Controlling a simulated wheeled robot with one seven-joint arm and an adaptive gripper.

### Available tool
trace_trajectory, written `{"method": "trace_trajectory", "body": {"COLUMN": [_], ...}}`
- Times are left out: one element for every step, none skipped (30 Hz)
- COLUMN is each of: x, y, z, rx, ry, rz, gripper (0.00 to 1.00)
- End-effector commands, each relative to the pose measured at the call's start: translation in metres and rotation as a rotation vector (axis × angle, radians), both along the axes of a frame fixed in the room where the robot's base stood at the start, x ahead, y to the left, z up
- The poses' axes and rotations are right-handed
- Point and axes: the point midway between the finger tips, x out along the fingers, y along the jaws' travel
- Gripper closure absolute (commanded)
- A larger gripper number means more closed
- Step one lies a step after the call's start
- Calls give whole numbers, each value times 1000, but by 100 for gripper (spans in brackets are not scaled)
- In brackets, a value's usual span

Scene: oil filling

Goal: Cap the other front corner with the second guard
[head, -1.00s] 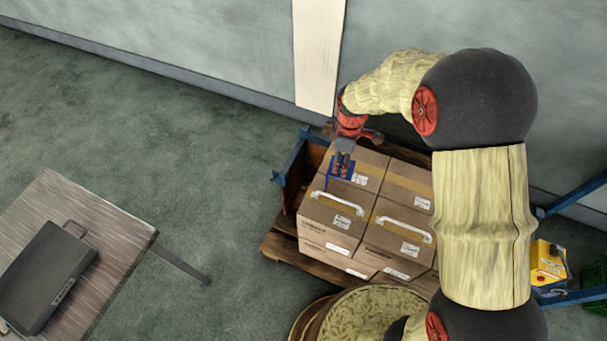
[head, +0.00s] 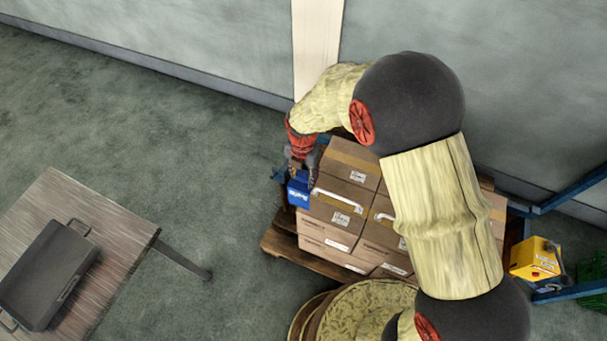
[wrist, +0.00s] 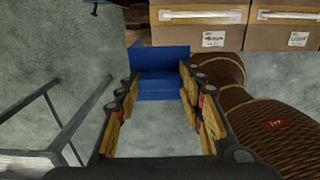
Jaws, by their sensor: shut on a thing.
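The guard is at the left side of the carton stack (head: 330,233), beside the top carton's left edge. In the wrist view my gripper (wrist: 160,88) points at the guard (wrist: 160,60), a blue angled piece between and beyond the fingertips. The cartons (wrist: 228,37) lie to its upper right there. I cannot tell whether the guard touches the carton. No other guard is visible; my arm hides part of the stack.
The stack stands on a wooden pallet (head: 282,247) by a wall. A round woven-patterned thing (head: 365,305) stands in front. A yellow box (head: 535,258) is at right. A table with a dark tray (head: 45,275) is at left.

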Motion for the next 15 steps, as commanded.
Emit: {"method": "trace_trajectory", "body": {"x": [0, 0, 0, 0, 0, 0, 0, 0, 0, 0, 0, 0, 0, 0, 0], "y": [0, 0, 0, 0, 0, 0, 0, 0, -1, -1, -1, -1, -1, -1, -1], "z": [-5, -7, -10, -13, -15, -19, -22, -25, -29, -31, -34, -38, -41, -43, -47], "rx": [0, -1, -1, -1, -1, -1, -1, -1, -1, -1, -1, -1, -1, -1, -1], "ry": [0, 1, 1, 1, 1, 1, 1, 1, 1, 1, 1, 1, 1, 1, 1], "rz": [0, 0, -1, -1, -2, -2, -2, -3, -3, -3, -3, -3, -3, -3, -4], "gripper": [100, 100, 100, 100, 100, 100, 100, 100, 100, 100, 100, 100, 100, 100, 100]}}
